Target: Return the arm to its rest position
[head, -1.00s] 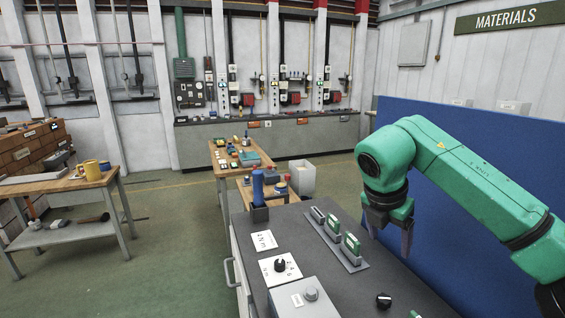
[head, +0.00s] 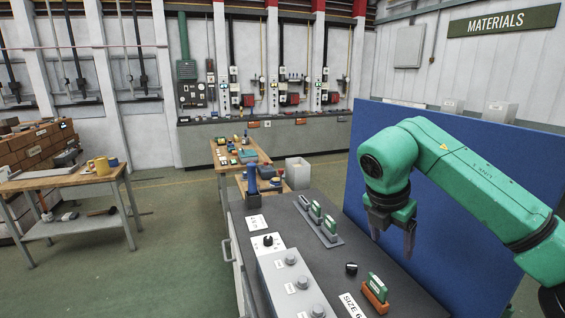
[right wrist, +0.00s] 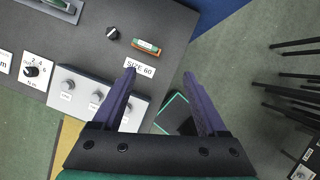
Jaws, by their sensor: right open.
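My right arm comes in from the right in the head view, green with a dark gripper (head: 392,228) whose jaws point down. The gripper hangs at the right side of the dark bench (head: 340,268), apart from the things on it. In the right wrist view its two fingers (right wrist: 162,104) are spread with nothing between them; the floor and the bench's edge show below. My left gripper is not in view.
On the bench stand a green piece in an orange holder (head: 374,290), a black knob (head: 351,268), a rack of green pieces (head: 330,239), a grey control box (head: 292,285) and a blue-handled tool (head: 252,182). A blue panel (head: 480,170) stands behind my arm.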

